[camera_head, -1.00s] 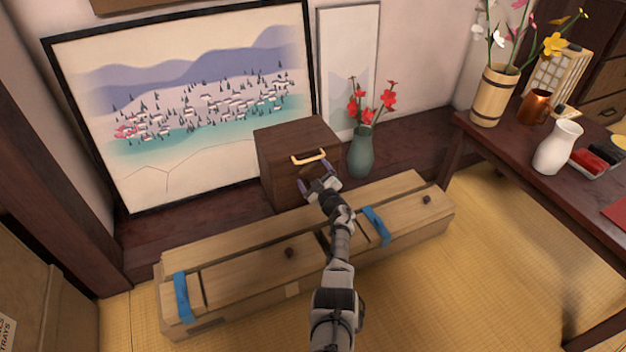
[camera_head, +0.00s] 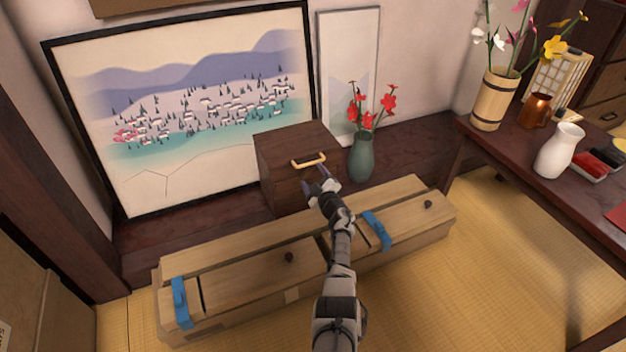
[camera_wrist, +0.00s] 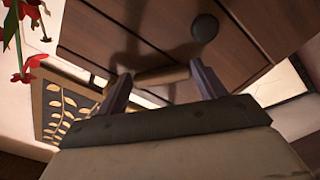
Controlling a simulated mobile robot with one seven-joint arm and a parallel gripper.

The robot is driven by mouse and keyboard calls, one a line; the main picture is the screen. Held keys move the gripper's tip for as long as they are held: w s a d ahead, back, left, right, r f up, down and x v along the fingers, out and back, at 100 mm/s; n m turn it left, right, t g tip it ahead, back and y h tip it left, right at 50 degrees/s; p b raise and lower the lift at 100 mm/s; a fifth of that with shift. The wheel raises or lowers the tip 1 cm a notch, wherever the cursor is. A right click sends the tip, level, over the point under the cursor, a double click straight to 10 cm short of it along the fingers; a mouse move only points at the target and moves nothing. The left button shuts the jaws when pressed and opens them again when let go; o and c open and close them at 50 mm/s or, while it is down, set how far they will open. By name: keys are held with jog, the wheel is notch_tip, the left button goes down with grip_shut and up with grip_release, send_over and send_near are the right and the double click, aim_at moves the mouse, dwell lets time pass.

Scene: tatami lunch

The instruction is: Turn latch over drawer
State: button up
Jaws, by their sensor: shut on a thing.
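A dark wooden drawer cabinet (camera_head: 283,180) stands on the ledge below the picture. A pale gold bar (camera_head: 309,160), which I take for the latch, lies nearly level across its upper front. My gripper (camera_head: 316,181) is at the cabinet front, just below and right of that bar. In the wrist view the two fingertips (camera_wrist: 160,76) are apart with the tan bar (camera_wrist: 158,75) between them, close to the cabinet front. My gripper seems shut on this bar; the exact contact is hard to see. A round dark knob (camera_wrist: 204,27) shows on the cabinet front.
A green vase (camera_head: 361,160) with red flowers stands close to the cabinet's right. A long wooden box (camera_head: 240,275) with blue straps lies in front, under my arm. A dark table (camera_head: 505,150) with vases stands at right.

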jog(key=shift+d+n, duration=0.1)
jog(key=shift+n, duration=0.5)
jog(key=o, duration=1)
